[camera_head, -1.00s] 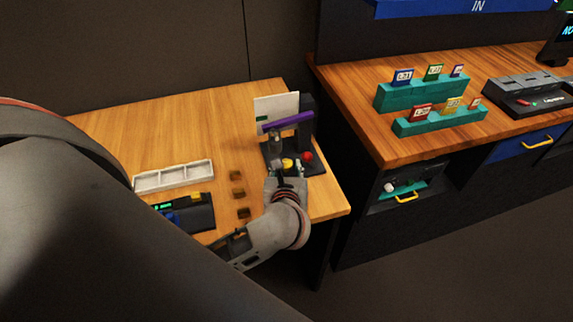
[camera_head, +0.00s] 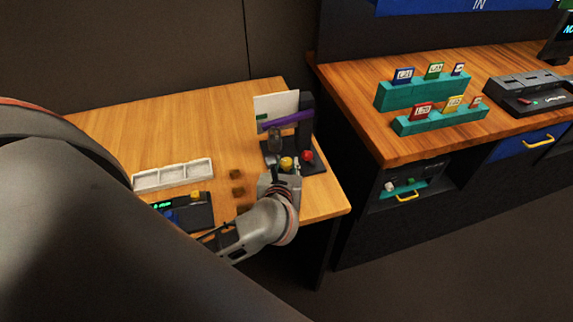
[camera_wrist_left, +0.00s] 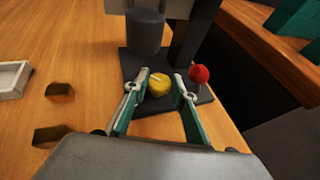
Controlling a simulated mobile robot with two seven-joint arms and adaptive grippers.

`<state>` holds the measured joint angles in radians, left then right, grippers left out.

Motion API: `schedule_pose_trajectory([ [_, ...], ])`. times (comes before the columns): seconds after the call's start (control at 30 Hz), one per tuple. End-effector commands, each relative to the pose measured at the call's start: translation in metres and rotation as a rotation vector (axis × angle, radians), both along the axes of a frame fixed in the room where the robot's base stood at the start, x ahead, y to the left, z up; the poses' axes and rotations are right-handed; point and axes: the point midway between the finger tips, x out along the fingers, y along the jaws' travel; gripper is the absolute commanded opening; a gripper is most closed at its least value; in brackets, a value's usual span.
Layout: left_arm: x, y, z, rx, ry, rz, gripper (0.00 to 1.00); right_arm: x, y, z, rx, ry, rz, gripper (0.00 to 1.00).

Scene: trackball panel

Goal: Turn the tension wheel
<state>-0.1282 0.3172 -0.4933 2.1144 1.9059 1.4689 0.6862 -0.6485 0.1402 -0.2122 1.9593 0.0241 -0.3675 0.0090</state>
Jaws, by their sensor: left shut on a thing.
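The tension wheel looks to be the small yellow knob (camera_head: 286,163) on the dark base of the panel device on the wooden table. In the left wrist view the yellow knob (camera_wrist_left: 159,84) has a pale mark on top and sits between my fingertips. My right gripper is not in view.
A red ball-shaped knob (camera_wrist_left: 199,74) stands close to my right-hand finger. A dark cylinder (camera_wrist_left: 145,32) stands behind the yellow knob. Small brown blocks (camera_head: 237,190), a white tray (camera_head: 173,175) and a black box with a green display (camera_head: 186,213) lie to the left.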

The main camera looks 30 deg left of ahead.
Motion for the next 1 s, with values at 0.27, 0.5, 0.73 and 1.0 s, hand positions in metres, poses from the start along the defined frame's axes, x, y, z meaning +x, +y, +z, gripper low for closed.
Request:
schedule_pose_trajectory([
  [0.27,-0.002,0.005,-0.002,0.008,0.002,-0.216,0.04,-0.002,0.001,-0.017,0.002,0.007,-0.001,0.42],
  [0.5,-0.002,0.008,-0.002,0.010,0.004,-0.434,0.04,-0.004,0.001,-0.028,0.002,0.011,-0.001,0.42],
  [0.73,-0.002,0.011,-0.001,0.007,0.005,-0.621,0.04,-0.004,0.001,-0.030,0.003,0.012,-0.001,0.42],
  [1.0,-0.001,0.012,0.000,0.002,0.004,-0.784,0.04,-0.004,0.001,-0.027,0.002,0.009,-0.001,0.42],
])
